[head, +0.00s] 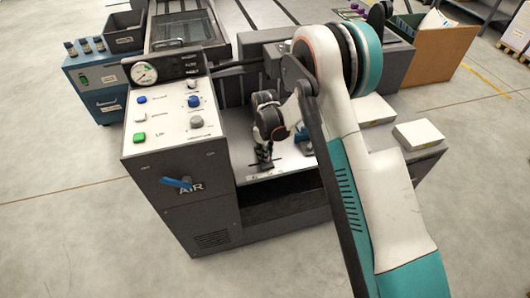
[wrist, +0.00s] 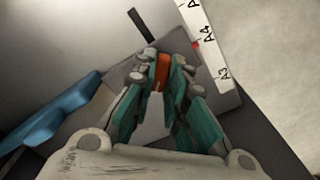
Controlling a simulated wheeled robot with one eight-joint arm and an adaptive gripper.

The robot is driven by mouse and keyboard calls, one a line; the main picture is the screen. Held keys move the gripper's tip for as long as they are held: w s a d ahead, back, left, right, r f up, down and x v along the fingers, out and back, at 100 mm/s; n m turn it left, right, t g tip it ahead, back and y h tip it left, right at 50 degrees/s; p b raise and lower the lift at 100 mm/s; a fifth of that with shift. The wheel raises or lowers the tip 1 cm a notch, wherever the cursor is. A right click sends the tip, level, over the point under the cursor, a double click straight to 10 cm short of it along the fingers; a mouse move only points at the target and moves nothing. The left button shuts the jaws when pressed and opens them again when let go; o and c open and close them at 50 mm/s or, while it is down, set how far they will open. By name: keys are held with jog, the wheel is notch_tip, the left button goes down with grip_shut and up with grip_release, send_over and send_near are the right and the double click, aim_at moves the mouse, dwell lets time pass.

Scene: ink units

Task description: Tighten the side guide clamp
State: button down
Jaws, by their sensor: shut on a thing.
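In the wrist view my gripper (wrist: 161,62) has its teal-lined fingers closed on a small orange piece, the side guide clamp (wrist: 162,74). The clamp stands on a grey block or plate (wrist: 215,100) beside a white scale strip (wrist: 208,40) marked A3, A4 and further up. A red mark (wrist: 196,45) shows at the strip's edge near A4. The fingers hide most of the clamp. In the head view my gripper (head: 264,158) points down at the machine's light bed (head: 270,172); the clamp cannot be made out there.
A blue part (wrist: 50,120) lies left of the fingers in the wrist view. A control panel (head: 170,110) with a gauge (head: 144,73) and a blue AIR handle (head: 176,183) stands left of my gripper. White paper stacks (head: 418,134) lie to the right, partly behind my arm.

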jog(key=shift+m, duration=0.3)
jog(key=m, duration=0.9)
jog(key=shift+b, duration=0.35)
jog(key=m, duration=0.4)
jog(key=shift+m, duration=2.1)
jog(key=c, duration=1.6)
grip_release()
